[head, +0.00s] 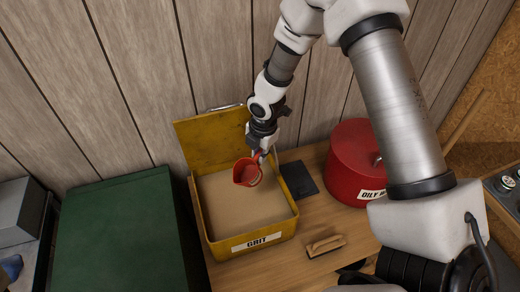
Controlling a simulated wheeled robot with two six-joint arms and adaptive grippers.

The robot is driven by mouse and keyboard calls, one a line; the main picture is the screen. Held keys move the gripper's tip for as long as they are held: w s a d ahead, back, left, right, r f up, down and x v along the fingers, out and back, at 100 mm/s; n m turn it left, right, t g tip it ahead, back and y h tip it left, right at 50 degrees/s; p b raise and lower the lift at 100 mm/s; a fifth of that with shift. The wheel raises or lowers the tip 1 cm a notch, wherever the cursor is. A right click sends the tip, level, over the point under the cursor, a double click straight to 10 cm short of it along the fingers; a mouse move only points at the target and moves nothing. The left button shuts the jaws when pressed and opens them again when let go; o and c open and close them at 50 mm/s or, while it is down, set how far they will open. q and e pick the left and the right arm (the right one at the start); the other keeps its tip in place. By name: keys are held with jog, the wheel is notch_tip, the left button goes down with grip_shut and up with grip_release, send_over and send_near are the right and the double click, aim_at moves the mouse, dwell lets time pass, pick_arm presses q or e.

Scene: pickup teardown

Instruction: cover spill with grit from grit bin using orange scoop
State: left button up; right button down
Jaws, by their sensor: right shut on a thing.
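The orange scoop (247,173) is held by my right gripper (262,153), which is shut on it, most likely at its handle. The scoop is over the open yellow grit bin (273,236); I cannot tell whether it touches the grit. The tan grit (235,213) fills the bin with a fairly smooth surface. The bin's lid (212,138) stands open against the wall side. No spill shows in this view. My left gripper is not in view.
A red oily waste can (350,150) stands right of the bin. A dark flat pad (298,180) and a wooden-handled brush (325,245) lie on the wooden bench (290,262). A green box (120,235) stands at left, and a control panel (507,185) shows at far right.

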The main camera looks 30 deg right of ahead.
notch_tip(320, 180, down, 16)
jog(key=b, duration=1.3)
jog(key=shift+w, duration=0.1)
jog(key=shift+r, duration=0.1)
